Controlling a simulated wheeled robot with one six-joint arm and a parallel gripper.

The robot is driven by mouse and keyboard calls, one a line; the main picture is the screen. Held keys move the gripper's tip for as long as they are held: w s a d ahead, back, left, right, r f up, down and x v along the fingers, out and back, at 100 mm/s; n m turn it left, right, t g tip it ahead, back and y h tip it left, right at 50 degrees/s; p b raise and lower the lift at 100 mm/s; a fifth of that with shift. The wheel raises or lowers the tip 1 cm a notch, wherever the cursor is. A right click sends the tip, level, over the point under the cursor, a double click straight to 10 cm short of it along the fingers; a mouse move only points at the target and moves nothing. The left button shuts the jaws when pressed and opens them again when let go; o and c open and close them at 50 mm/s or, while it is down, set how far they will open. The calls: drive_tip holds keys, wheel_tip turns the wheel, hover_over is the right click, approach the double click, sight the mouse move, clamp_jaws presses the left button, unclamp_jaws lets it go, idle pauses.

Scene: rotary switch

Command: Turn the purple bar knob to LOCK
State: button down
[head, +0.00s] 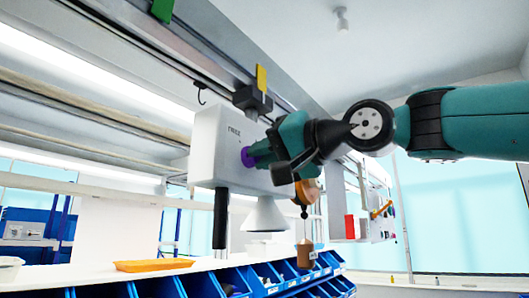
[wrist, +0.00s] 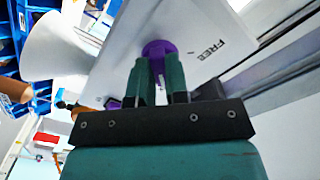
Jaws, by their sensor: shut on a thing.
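The purple bar knob (head: 247,157) sits on the face of a light grey box (head: 208,150). In the wrist view the round purple base of the knob (wrist: 158,47) shows between and beyond my fingers. My gripper (head: 260,153) reaches it from the right, and in the wrist view its two green fingers (wrist: 160,78) are shut on the knob, hiding most of the bar. The word FREE (wrist: 213,48) is printed on the panel beside the knob. I cannot see a LOCK mark, and the knob's exact angle is hidden.
The box hangs below an overhead rail with a yellow tag (head: 261,77). A white cone (head: 265,215) is under it. Blue bins (head: 205,285) and an orange tray (head: 153,265) are below.

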drive_tip(key=shift+m, duration=0.4)
drive_tip(key=c, duration=1.1)
unclamp_jaws()
drive_tip(key=shift+b+v, duration=2.55)
drive_tip(key=shift+v, duration=6.15)
drive_tip(key=shift+f, duration=0.1)
